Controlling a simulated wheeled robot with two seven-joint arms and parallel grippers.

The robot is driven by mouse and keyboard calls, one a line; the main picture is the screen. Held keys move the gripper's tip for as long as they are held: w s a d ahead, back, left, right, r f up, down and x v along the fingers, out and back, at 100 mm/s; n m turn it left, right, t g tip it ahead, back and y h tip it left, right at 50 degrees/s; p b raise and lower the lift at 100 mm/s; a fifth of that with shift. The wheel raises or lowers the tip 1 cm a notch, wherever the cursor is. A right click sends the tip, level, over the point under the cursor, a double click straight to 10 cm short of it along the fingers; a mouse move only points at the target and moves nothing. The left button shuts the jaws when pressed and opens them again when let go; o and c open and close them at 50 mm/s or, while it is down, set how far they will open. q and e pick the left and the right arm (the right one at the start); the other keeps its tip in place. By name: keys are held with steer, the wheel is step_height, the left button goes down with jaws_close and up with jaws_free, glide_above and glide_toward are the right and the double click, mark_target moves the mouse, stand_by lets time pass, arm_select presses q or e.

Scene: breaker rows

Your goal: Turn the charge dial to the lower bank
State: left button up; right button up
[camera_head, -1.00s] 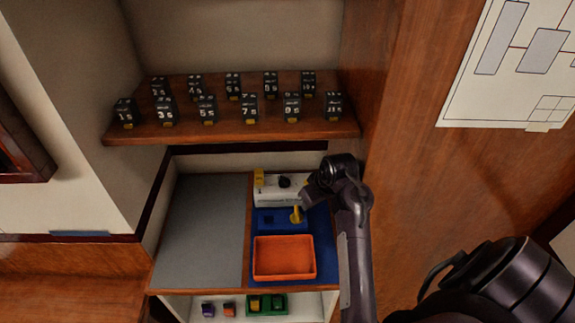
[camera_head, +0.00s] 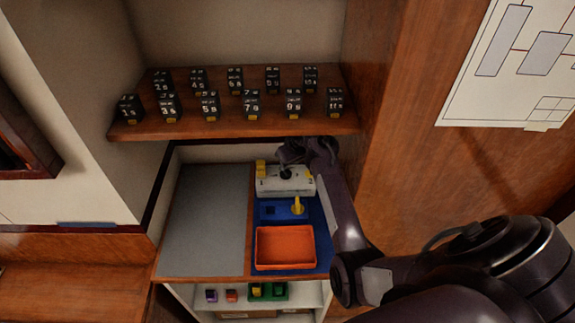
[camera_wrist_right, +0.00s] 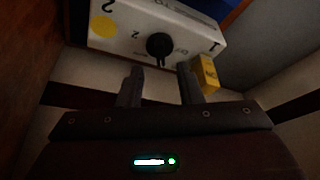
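The charge dial is a black round knob (camera_head: 285,174) on a white box (camera_head: 270,187) on the lower bench. In the right wrist view the knob (camera_wrist_right: 159,46) sits on the white face (camera_wrist_right: 130,18) between printed marks, with "1" and "2" legible. Its exact pointing is hard to read. My right gripper (camera_head: 289,160) is over the back of the box. In the right wrist view its two fingers (camera_wrist_right: 160,78) are apart, one to each side below the knob, with nothing between them. Contact with the knob cannot be told. My left gripper is not in view.
A yellow block (camera_head: 260,168) stands at the box's left end. In front are a blue holder (camera_head: 271,210) with a yellow piece (camera_head: 298,205) and an orange tray (camera_head: 285,262). A grey surface (camera_head: 205,225) lies clear at left. Black numbered breakers (camera_head: 211,106) fill the shelf above.

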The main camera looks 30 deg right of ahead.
mark_target(288, 172)
steer(key=shift+p+x, duration=0.5)
steer(key=shift+x, duration=2)
jaws_close()
